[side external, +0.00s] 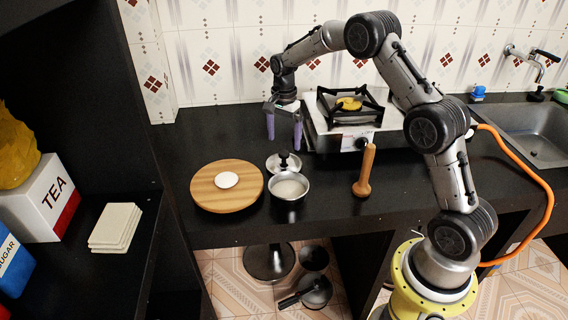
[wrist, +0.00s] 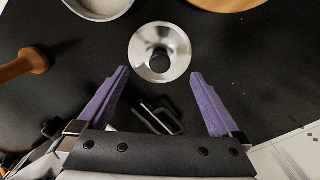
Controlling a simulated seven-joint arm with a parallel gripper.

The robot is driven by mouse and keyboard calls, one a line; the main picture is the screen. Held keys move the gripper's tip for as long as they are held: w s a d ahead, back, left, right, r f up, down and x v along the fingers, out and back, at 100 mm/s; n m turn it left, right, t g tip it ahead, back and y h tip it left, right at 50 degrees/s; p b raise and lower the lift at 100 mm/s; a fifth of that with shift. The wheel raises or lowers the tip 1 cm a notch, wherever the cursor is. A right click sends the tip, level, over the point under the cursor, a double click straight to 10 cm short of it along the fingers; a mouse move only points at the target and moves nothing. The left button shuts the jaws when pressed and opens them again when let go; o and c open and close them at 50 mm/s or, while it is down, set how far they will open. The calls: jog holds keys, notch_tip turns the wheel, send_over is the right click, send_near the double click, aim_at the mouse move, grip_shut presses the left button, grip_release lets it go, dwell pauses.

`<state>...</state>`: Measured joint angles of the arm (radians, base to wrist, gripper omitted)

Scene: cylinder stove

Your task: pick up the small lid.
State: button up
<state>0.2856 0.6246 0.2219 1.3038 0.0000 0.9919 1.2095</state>
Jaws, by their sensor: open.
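The small lid (side external: 284,162) is a round silver disc with a black knob, lying on the black counter behind the small pot. In the wrist view the lid (wrist: 160,52) lies just beyond my fingertips, centred between them, with its dark knob near its lower middle. My gripper (side external: 284,139) has purple fingers pointing down, above and behind the lid in the side view. In the wrist view my gripper (wrist: 158,72) is open and empty, with a wide gap between the fingers.
A small pot (side external: 289,187) with pale contents stands in front of the lid. A round wooden board (side external: 207,196) with a white disc is at left. A wooden pestle-like tool (side external: 365,170) stands at right. The gas stove (side external: 322,130) is behind right. The counter around my gripper is clear at left.

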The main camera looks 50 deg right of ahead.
aim_at(284, 152)
jog(key=shift+f, duration=3.35)
jog(key=shift+c, duration=0.3)
